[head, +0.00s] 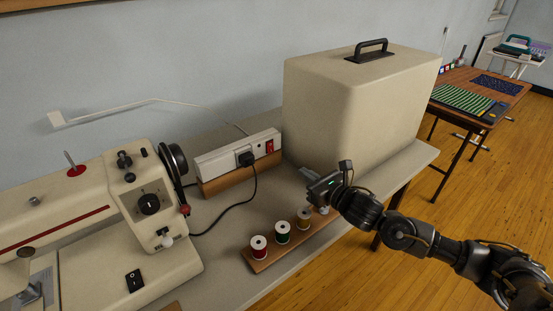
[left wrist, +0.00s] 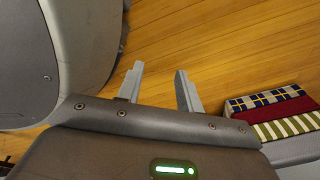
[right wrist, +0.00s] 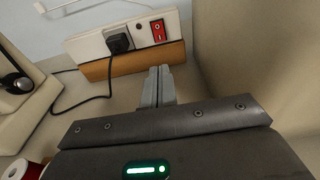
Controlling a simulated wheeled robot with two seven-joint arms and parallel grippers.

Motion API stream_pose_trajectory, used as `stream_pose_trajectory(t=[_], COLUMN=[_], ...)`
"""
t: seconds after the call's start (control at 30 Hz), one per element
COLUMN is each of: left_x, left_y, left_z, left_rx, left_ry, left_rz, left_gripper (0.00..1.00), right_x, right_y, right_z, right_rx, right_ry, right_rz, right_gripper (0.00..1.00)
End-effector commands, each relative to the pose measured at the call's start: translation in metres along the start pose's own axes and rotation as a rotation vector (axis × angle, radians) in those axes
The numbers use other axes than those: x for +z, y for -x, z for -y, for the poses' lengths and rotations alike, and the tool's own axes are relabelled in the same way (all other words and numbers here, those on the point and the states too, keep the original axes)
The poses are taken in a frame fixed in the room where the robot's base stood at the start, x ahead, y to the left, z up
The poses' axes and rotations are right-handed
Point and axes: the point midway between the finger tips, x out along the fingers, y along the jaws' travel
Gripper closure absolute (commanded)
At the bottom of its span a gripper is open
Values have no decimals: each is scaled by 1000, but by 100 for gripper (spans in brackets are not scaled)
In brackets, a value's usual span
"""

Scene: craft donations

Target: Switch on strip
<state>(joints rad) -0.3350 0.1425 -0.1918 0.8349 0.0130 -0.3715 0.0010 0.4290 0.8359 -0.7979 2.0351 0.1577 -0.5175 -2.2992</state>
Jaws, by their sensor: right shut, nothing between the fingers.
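The white power strip (head: 237,154) stands on a wooden block on the table, against the back. A black plug (head: 245,158) sits in it, and its red switch (head: 269,146) is at the right end. The strip (right wrist: 85,48), the plug (right wrist: 118,41) and the red switch (right wrist: 158,31) also show in the right wrist view. My right gripper (head: 308,173) is shut and empty, in front of the strip and a little right of the switch, apart from it. My left gripper (left wrist: 158,82) is open and empty above the floor, out of the head view.
A cream sewing machine (head: 100,215) stands at the left. A large cream case (head: 345,100) stands close to the right of the strip. A wooden rack (head: 262,265) with several thread spools lies in front. The plug's black cord crosses the table.

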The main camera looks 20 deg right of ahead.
Motion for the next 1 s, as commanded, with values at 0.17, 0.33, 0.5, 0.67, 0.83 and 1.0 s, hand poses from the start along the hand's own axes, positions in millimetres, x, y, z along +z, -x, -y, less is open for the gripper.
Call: stream_pose_trajectory(t=[0.17,0.33,0.5,0.67,0.83,1.0], left_x=[0,5,21,32,32,32], left_y=[1,1,1,2,5,7], left_z=[0,1,6,8,5,3], left_rx=[0,-1,-6,-9,-5,-1], left_ry=[0,-1,-6,-8,-7,-6], left_rz=[0,3,14,18,16,16], left_gripper=[64,64,64,64,64,64], right_x=[1,2,3,2,2,1], right_y=[0,-11,-40,-74,-107,-128], right_z=[0,0,0,0,0,0], right_rx=[-1,-2,-3,-3,-2,-2], right_ry=[-3,-4,-5,-5,-6,-5], right_rz=[0,0,1,0,0,-1], right_gripper=[100,100,100,100,100,100])
